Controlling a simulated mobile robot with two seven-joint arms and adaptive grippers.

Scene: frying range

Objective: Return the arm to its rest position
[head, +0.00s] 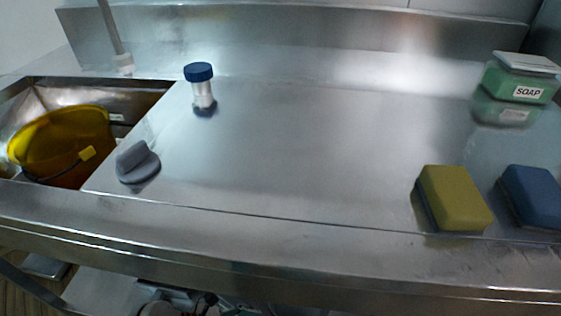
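Neither of my grippers can be made out in the head view. Small dark parts show below the counter's front edge at the bottom, but they are too blurred and cut off to identify. No object on the counter has a gripper at it.
A steel counter (290,140) holds a blue-capped shaker (203,90), a grey knob-like object (137,162), a yellow sponge (454,198), a blue sponge (533,194) and a green soap container (517,90). A yellow bucket (65,140) sits in the sink (140,98). The counter's middle is clear.

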